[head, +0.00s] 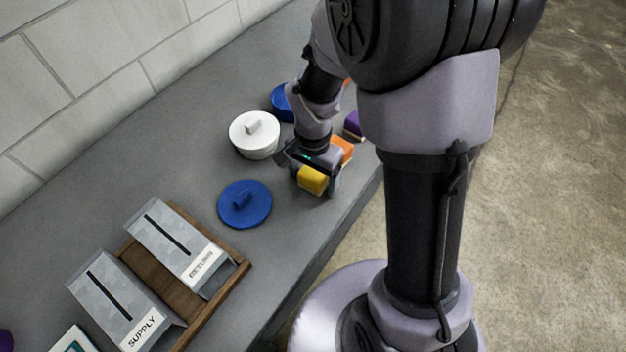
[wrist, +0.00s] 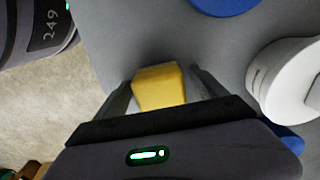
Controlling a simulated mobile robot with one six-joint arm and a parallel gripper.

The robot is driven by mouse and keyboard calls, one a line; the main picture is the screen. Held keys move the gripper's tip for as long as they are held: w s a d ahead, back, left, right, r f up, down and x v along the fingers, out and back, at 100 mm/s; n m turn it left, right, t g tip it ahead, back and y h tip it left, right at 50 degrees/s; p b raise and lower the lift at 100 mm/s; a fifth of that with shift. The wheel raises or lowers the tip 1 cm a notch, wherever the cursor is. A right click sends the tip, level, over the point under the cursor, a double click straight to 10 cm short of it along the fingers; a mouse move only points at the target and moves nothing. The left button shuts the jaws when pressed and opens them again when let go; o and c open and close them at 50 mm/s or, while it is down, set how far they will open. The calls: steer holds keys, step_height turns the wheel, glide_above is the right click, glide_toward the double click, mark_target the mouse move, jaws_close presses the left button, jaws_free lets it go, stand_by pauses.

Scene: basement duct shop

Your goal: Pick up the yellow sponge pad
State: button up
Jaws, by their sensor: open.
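The yellow sponge pad (head: 312,180) rests on the grey bench near its front edge. In the wrist view the yellow sponge pad (wrist: 160,86) lies between the two fingers, with a gap showing on its right side and the left finger close beside it. My gripper (head: 312,180) is open and low over the bench, with a finger on either side of the pad. It also shows in the wrist view (wrist: 162,84). The pad's near end is partly hidden by the gripper body in the wrist view.
An orange pad (head: 342,148) sits just behind my gripper, and a purple one (head: 353,125) lies beyond. A white lidded pot (head: 254,136) and a blue lid (head: 245,204) stand to the left. Metal boxes marked SUPPLY (head: 120,300) and RETURN (head: 175,245) sit on a wooden tray (head: 228,280).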

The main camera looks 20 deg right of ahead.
mark_target(316, 175)
steer(key=shift+r, duration=0.1)
steer(key=c, duration=1.5)
steer(key=shift+r, duration=0.15)
steer(key=r, duration=0.1)
steer(key=r+p, duration=0.2)
steer(key=shift+s+d+r, duration=0.25)
steer(key=shift+s+r, duration=0.05)
steer(key=shift+s, duration=0.1)
steer(key=s+d, duration=0.1)
steer(key=s, duration=0.1)
steer(key=s+d+p, duration=0.1)
steer(key=s+d, duration=0.1)
steer(key=s, duration=0.1)
steer(key=s+d+r, duration=0.1)
steer(key=s, duration=0.1)
steer(key=shift+s+d+p, duration=0.3)
steer(key=shift+s+p, duration=0.1)
steer(key=shift+s+d+r+b, duration=0.1)
steer(key=shift+s+d+b, duration=0.4)
steer(key=shift+s+b, duration=0.45)
steer(key=shift+s+d+f+b, duration=0.1)
steer(key=shift+s+d+b, duration=0.4)
steer(key=shift+s+b, duration=0.5)
steer(key=shift+s+d+r+b, duration=0.1)
steer(key=shift+s+d+b, duration=0.5)
steer(key=shift+b, duration=0.6)
